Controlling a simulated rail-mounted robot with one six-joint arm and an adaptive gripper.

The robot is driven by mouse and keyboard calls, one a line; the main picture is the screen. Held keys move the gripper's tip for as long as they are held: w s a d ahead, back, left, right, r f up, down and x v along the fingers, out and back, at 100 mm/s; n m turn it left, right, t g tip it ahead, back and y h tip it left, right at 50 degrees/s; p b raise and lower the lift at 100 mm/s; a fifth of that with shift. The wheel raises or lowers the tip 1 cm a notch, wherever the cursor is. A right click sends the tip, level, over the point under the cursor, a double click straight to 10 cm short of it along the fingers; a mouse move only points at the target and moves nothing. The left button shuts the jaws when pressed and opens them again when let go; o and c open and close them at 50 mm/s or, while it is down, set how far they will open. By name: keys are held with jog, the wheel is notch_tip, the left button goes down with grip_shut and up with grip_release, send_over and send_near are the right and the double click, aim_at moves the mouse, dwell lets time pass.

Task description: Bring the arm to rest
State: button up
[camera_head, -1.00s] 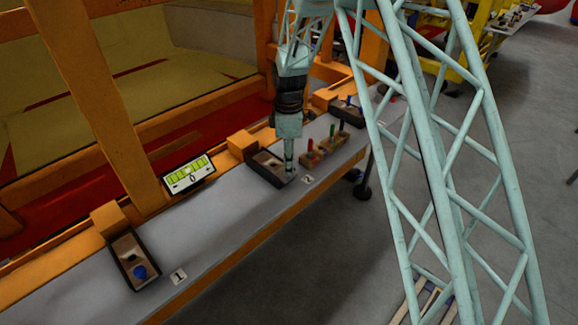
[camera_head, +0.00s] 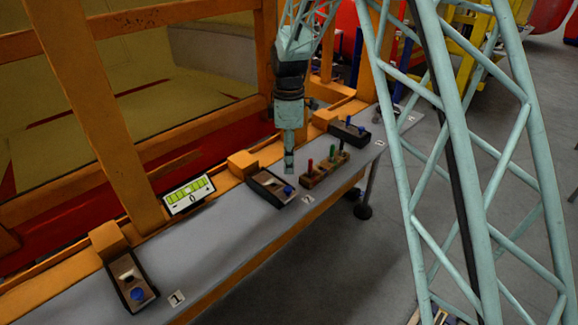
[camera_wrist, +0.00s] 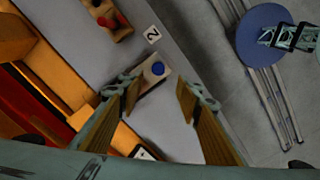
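My gripper (camera_head: 288,168) points down above the control box beside label 2 in the head view. Its two fingers stand apart with nothing between them in the wrist view (camera_wrist: 158,98). The box by label 2 (camera_head: 263,184) is a dark-edged tray with a blue knob (camera_head: 289,190) at its front end. The knob also shows in the wrist view (camera_wrist: 157,68), beyond the fingertips and apart from them. My lattice arm hides part of the right side of the head view.
A grey bench (camera_head: 228,225) carries another control box (camera_head: 132,282) by label 1 and a green display (camera_head: 188,194). A wooden peg rack (camera_head: 324,168) and a further box (camera_head: 349,131) stand right of the gripper. Orange posts (camera_head: 100,120) rise behind. The floor (camera_head: 385,225) in front is open.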

jog(key=shift+r, duration=0.15)
dwell(0.5)
jog(key=s+d+r+m+t+b, duration=0.2)
jog(key=s+d+r+m+b, duration=0.55)
jog(key=s+d+r, duration=1.1)
jog(key=s+d+m+t+b, duration=0.1)
jog(key=s+d+m, duration=0.3)
jog(key=s, duration=1.2)
jog(key=s+d+f+m+t+b, duration=0.1)
jog(key=s+d+m+b, duration=0.2)
jog(key=s+m, duration=0.4)
jog(key=shift+s+d, duration=0.75)
jog(key=shift+s, duration=4)
